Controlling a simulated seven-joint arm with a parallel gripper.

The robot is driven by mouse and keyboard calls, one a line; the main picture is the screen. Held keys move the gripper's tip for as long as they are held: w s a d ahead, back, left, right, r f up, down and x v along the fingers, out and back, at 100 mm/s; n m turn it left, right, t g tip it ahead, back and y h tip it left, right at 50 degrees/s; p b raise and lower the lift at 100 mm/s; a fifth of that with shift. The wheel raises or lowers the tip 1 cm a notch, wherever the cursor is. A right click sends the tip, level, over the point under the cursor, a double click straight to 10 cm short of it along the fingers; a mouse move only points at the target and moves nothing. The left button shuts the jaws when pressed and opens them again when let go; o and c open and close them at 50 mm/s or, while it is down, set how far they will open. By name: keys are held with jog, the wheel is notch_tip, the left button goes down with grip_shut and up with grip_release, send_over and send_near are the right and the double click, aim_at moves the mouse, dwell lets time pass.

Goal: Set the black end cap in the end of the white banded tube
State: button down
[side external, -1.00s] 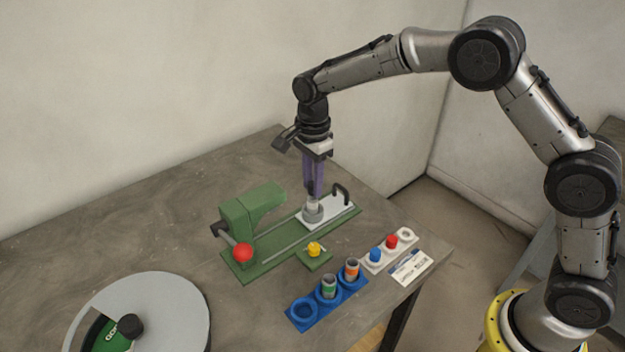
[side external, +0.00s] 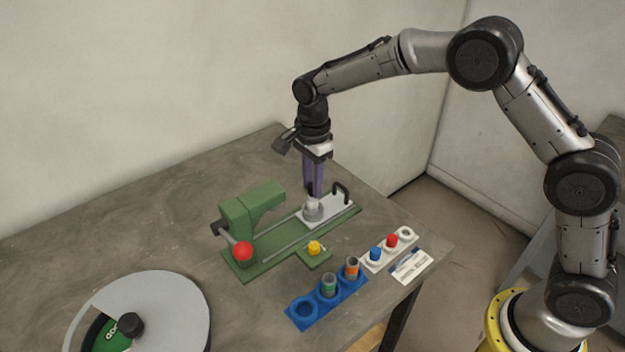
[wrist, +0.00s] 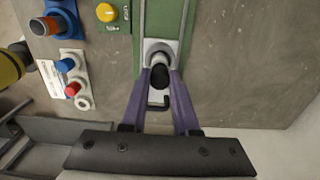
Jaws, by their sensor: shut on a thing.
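The white tube (side external: 312,204) stands upright in a grey collar on the white plate of the green jig, below my gripper. It also shows in the wrist view (wrist: 160,59), where its band cannot be made out. My gripper (side external: 312,188) has purple fingers pointing down and is shut on the black end cap. The cap (wrist: 159,77) shows as a dark round piece between the fingertips in the wrist view. It is at the tube's upper end; whether it sits inside the tube or just on it cannot be told.
The green jig (side external: 262,262) has a red knob (side external: 243,252) and a yellow button (side external: 314,248). A black handle (side external: 342,190) rises beside the tube. A blue rack (side external: 327,300) with banded tubes and a white cap tray (side external: 372,266) lie in front. A grey round bin stands front left.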

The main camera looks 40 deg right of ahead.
jog(key=shift+f, duration=0.4)
jog(key=shift+c, duration=2.2)
grip_release()
jog(key=shift+r, duration=0.75)
jog(key=shift+r, duration=3.55)
